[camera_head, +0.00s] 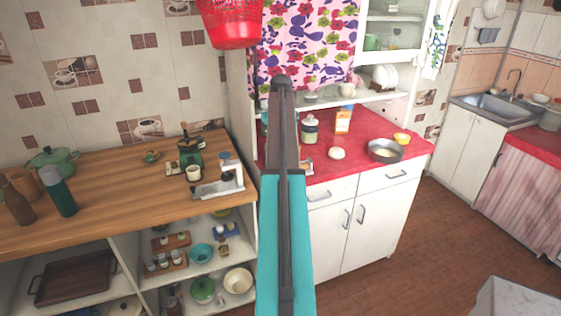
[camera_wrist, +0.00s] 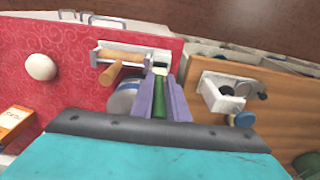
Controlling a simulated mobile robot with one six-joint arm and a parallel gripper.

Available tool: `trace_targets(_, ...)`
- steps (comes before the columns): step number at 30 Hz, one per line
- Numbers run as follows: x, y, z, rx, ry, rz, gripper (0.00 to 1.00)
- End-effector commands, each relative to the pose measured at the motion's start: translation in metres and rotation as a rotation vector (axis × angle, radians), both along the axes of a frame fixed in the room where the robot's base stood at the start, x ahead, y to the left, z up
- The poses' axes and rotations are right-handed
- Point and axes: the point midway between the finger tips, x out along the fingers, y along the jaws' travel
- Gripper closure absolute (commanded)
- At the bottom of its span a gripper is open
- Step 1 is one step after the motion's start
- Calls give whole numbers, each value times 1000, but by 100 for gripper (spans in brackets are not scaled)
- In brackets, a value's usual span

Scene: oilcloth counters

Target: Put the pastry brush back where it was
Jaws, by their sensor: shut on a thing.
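In the wrist view my gripper (camera_wrist: 160,88) is shut on a slim dark green thing (camera_wrist: 159,106), which looks like the pastry brush's handle. A pale end shows just past the fingertips. The grip is over the strip between the red counter (camera_wrist: 75,95) and the wooden counter (camera_wrist: 285,115). Just left of the fingertips, a pale holder (camera_wrist: 150,54) with wooden-handled pieces (camera_wrist: 113,70) lies at the red counter's edge. I cannot tell whether the brush touches it. In the head view my arm hides the gripper and the brush.
A blue-lidded jar (camera_wrist: 122,98) stands close to the left finger. A white stand (camera_wrist: 222,93) is on the wooden counter to the right. Open shelves hold bowls (camera_head: 238,280).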

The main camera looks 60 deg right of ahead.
Motion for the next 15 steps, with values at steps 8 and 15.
trace_targets(8, 0, 0, 0, -1, -1, 0, 100)
trace_targets(15, 0, 0, -12, 0, 0, 0, 100)
